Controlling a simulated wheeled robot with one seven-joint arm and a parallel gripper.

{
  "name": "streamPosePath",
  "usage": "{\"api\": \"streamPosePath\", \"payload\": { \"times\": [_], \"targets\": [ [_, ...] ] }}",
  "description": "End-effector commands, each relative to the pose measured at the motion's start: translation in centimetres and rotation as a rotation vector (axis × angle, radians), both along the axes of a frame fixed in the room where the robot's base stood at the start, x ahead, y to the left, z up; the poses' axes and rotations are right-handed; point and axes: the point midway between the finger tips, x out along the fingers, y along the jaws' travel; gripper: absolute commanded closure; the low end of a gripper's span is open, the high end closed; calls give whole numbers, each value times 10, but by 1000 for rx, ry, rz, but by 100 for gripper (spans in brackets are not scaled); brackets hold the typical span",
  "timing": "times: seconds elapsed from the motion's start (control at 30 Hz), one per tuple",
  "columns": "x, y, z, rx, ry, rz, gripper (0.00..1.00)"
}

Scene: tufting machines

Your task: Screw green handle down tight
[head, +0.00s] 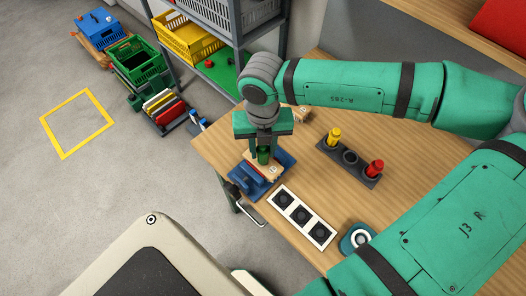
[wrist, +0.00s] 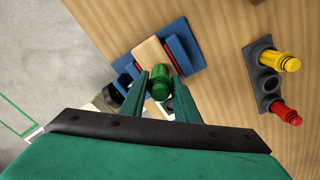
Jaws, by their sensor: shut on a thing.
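The green handle (wrist: 160,86) stands at the wooden block (wrist: 150,51) in the blue fixture (wrist: 181,38). My gripper (wrist: 161,88) is around the green handle, with a finger on each side, shut on it. In the head view my gripper (head: 263,140) points down over the blue fixture (head: 249,186), and the green handle (head: 263,156) shows between its fingers. The wooden block (head: 266,170) lies beneath. The lower end of the handle and its thread are hidden, so I cannot tell how far it is screwed in.
A dark holder (head: 350,159) to the right bears a yellow handle (head: 333,137) and a red handle (head: 375,168), with an empty middle socket. A white panel with dark squares (head: 302,216) and a round teal device (head: 357,238) lie in front. A shelf rack (head: 223,65) stands behind the table's left end.

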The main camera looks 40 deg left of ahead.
Motion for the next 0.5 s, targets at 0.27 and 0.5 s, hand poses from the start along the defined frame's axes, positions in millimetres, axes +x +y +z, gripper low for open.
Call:
{"api": "streamPosePath", "payload": {
  "times": [0.27,0.5],
  "targets": [
    [0,0,-1,-1,-1,-281,92],
    [1,-1,-2,-2,-1,-330,92]
  ]
}}
